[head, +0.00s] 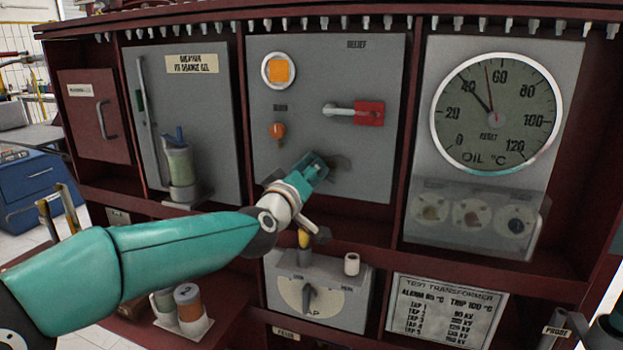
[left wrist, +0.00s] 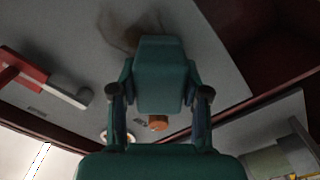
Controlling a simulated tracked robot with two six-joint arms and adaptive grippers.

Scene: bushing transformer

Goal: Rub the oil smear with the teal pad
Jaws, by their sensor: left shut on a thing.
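The oil smear (head: 342,163) is a dark brown blotch low on the grey middle panel. It also shows at the top of the left wrist view (left wrist: 128,28). My left gripper (head: 308,174) is at this panel, shut on the teal pad (left wrist: 160,72), with one finger on each side of it. The pad's front end overlaps the smear in the wrist view and hides part of it. I cannot tell whether the pad touches the panel.
The red-based lever (head: 368,113) and orange knob (head: 277,131) stick out above the gripper. The tap dial box (head: 318,297) is below. The oil gauge (head: 497,113) is at the right, and a bottle (head: 180,167) stands on a ledge at the left.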

